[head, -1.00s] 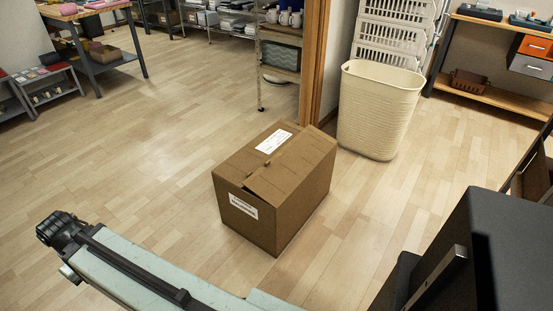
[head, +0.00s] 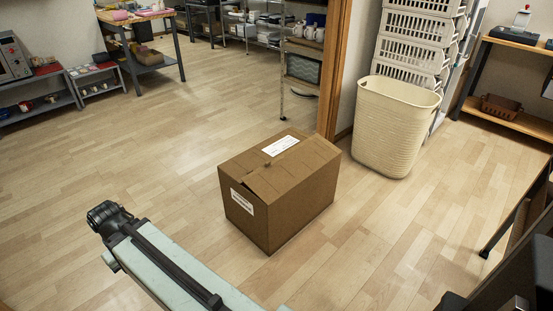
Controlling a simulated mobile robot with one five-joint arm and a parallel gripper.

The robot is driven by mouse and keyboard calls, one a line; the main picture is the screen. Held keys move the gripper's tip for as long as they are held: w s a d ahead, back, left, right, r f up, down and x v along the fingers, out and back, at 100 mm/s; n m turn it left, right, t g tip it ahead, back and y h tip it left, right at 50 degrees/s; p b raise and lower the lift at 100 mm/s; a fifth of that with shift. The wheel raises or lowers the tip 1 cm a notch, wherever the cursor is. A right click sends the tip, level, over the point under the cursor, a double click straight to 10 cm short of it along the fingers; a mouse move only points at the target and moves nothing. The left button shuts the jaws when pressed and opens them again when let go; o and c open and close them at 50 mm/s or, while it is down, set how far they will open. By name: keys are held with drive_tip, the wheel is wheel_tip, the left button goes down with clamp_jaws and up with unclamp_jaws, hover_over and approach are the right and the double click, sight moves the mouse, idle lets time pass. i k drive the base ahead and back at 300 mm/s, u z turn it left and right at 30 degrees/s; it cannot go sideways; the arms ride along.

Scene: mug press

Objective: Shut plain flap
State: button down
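A closed-looking brown cardboard box (head: 240,210) stands on the wooden floor in the middle of the head view. Its left top flap carries a white label (head: 281,146) and lies about flat. The plain flap (head: 300,168) on the right side of the top has no label; it seems tilted slightly up, with its free edge overlapping the labelled flap. A second white label is on the box's left side. My pale green arm shows at the bottom left, apart from the box. My gripper's fingers do not show.
A cream basket (head: 395,125) stands behind the box to the right, by stacked white crates (head: 415,50) and a wooden door frame (head: 333,70). A dark piece with a handle cuts into the bottom right corner. The floor left of the box is clear.

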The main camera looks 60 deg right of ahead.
sight(278, 175)
drive_tip(key=z, duration=0.35)
drive_tip(key=i, duration=1)
